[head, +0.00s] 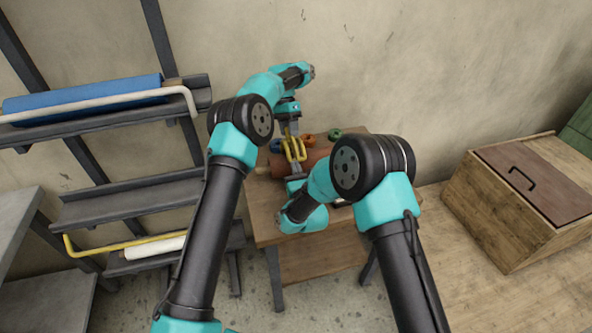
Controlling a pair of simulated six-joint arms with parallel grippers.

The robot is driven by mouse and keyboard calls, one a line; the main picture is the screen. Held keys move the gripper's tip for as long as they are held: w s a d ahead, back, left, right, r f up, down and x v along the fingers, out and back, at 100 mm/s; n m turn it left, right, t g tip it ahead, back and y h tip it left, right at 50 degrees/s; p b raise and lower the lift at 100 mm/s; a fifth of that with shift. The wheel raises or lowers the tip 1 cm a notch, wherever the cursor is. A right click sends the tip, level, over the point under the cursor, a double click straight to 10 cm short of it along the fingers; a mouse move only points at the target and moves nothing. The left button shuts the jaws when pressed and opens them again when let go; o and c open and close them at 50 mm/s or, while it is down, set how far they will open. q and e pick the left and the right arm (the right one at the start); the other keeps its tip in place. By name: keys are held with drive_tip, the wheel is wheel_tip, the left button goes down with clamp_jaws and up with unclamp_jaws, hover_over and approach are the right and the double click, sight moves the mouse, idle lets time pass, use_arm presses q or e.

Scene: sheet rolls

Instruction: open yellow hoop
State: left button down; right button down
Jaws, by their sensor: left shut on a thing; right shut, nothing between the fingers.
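A yellow hoop (294,150) sits at the brown roll (317,160) on the small wooden table, in the middle of the head view. I cannot tell whether it is open or how far it goes around the roll. My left gripper (292,131) comes down from above and is shut on the yellow hoop at its upper end. My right gripper (297,180) is shut and empty, just in front of the roll and below the hoop. My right arm hides the right part of the roll and table.
Blue (276,145), orange (307,139) and green (335,133) rings lie behind the roll. A rack at left holds a blue roll (85,97) behind a white bar, with a yellow bar (95,247) and white roll lower down. A lidded wooden box (500,215) stands at right.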

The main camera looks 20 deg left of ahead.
use_arm(q)
drive_tip(key=shift+d, duration=0.15)
drive_tip(key=c, duration=0.7)
unclamp_jaws()
drive_tip(key=shift+s, duration=0.1)
drive_tip(key=shift+c, duration=0.2)
drive_tip(key=shift+r, duration=0.1)
drive_tip(key=shift+r, duration=0.5)
wheel_tip(320, 180, up, 9)
